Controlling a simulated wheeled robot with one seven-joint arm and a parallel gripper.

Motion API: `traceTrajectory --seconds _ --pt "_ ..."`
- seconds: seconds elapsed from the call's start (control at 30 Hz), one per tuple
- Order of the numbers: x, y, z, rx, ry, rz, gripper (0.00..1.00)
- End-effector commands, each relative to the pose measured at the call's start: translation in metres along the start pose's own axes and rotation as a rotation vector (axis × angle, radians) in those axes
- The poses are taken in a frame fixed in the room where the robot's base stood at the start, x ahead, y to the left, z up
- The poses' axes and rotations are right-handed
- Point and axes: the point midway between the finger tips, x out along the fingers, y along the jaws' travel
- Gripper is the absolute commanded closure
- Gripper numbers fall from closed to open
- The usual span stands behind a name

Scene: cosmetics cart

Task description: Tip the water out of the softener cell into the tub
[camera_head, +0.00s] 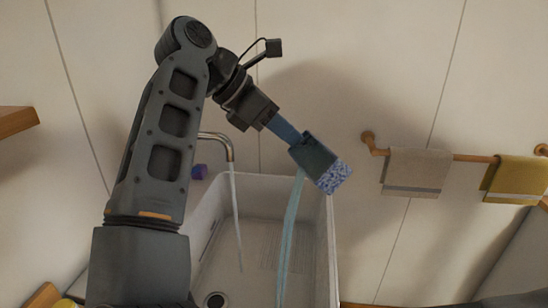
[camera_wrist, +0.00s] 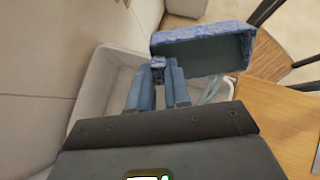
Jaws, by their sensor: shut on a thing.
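My gripper (camera_head: 292,136) is shut on the softener cell (camera_head: 332,177), a small box with a blue speckled outside and a dark inside. It holds the cell tilted, high above the right part of the white tub (camera_head: 330,215). A stream of water (camera_head: 289,235) runs from the cell down into the tub. In the wrist view the blue fingers (camera_wrist: 160,78) grip the near left end of the cell (camera_wrist: 203,35), with its open side showing. How much water is left inside cannot be seen.
A metal tap (camera_head: 229,147) at the tub's back left pours its own stream (camera_head: 236,210). A wooden rail with a beige towel (camera_head: 415,171) and a yellow towel (camera_head: 514,178) is right of the cell. A drain (camera_head: 214,299) shows below.

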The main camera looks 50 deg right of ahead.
Motion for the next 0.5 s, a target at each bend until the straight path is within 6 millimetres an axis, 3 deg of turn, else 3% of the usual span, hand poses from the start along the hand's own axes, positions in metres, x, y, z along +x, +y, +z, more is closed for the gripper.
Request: traceTrajectory --seconds 0.5 --pt "-0.0003 -0.0072 -0.0016 0.000 -0.064 0.001 1.00"
